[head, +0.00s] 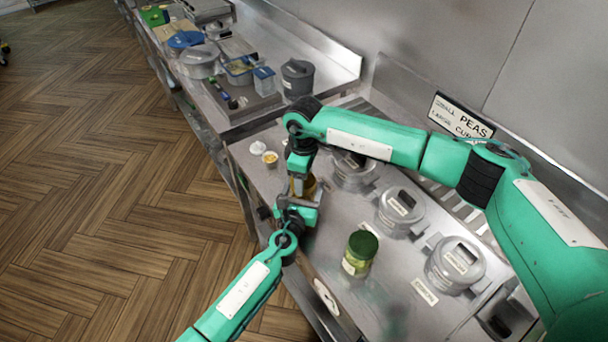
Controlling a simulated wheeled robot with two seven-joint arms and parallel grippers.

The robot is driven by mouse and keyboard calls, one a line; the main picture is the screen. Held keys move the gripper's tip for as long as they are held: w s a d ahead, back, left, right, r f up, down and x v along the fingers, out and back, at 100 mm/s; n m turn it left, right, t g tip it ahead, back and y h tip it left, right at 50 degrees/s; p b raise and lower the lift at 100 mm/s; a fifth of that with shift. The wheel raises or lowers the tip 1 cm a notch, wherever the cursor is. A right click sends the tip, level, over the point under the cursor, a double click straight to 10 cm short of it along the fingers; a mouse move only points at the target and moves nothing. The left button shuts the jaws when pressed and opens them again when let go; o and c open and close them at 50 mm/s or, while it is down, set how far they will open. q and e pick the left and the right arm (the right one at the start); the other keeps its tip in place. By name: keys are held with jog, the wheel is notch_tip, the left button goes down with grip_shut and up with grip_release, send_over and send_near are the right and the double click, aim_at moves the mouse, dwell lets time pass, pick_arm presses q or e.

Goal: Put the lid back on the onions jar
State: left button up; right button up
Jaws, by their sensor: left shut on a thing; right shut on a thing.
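An amber-brown jar (309,186), apparently the onions jar, is between my two grippers at the counter's front edge. Its label cannot be read. My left gripper (298,207) is shut on the jar low down, from the near side. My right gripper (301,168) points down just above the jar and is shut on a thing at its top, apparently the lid. The grippers hide most of that thing, so I cannot tell whether it touches the rim.
A green-lidded jar (359,253) stands on the steel counter (385,290) to the right. Grey lidded pots (455,264) line the back. A small yellow-filled cup (270,159) and a white object (258,148) sit left of my grippers. Another counter farther back holds tubs.

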dwell(0.3)
jog(key=o, duration=0.9)
jog(key=shift+o, duration=0.2)
jog(key=shift+r, duration=2.25)
jog(key=shift+c, duration=0.4)
